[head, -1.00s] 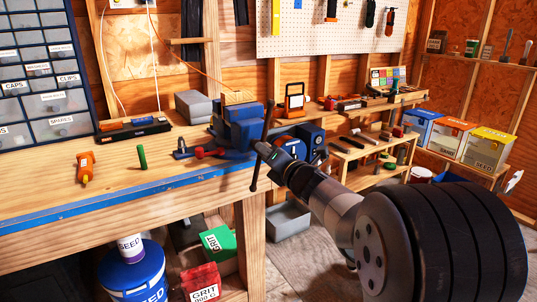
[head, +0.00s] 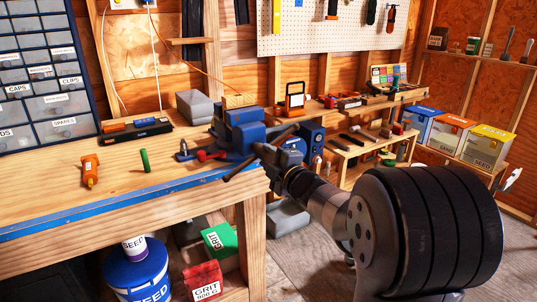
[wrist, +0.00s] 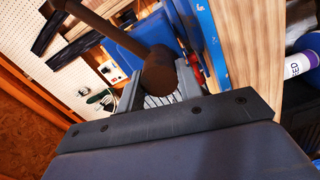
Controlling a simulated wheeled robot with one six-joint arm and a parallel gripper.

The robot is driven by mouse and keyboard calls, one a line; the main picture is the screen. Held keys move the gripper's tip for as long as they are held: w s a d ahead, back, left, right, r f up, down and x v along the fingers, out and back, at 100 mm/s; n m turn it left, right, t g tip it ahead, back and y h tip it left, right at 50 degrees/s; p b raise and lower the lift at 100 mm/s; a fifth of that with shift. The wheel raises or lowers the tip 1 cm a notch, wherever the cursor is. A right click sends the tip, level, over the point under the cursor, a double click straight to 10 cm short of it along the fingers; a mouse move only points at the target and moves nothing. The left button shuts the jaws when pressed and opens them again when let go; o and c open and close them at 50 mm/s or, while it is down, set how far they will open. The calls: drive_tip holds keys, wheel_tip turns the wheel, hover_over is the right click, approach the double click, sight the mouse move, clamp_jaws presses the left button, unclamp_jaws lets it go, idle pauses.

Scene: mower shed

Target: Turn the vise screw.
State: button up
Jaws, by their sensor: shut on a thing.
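The blue vise (head: 245,132) stands on the front right corner of the workbench. Its screw's dark handle bar (head: 240,170) slants from lower left to upper right, across the front of the vise. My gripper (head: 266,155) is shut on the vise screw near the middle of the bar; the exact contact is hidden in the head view. In the wrist view the bar (wrist: 95,22) runs from the top left to a thick rounded end (wrist: 158,70) close to the camera. The grey ridged gripper fingers (wrist: 150,101) show just behind that end, partly covered.
An orange bottle (head: 90,170), a green cylinder (head: 145,160) and a red-handled tool (head: 208,155) lie or stand on the bench left of the vise. The blue bench edge (head: 120,208) runs below. Shelves with boxes (head: 425,125) stand at the right.

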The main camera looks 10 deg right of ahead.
drive_tip(key=m+p, duration=0.3)
drive_tip(key=m, duration=0.3)
drive_tip(key=shift+d+m, duration=0.1)
drive_tip(key=shift+m, duration=0.2)
drive_tip(key=shift+f+m+p, duration=0.15)
drive_tip(key=shift+m+p, duration=0.75)
drive_tip(key=shift+m, duration=1.1)
drive_tip(key=shift+f, duration=0.1)
drive_tip(key=o, duration=1)
drive_tip(key=shift+s+r, duration=0.1)
drive_tip(key=shift+r, duration=0.1)
drive_tip(key=v, duration=1)
drive_tip(key=shift+s+d, duration=0.1)
drive_tip(key=shift+s, duration=0.3)
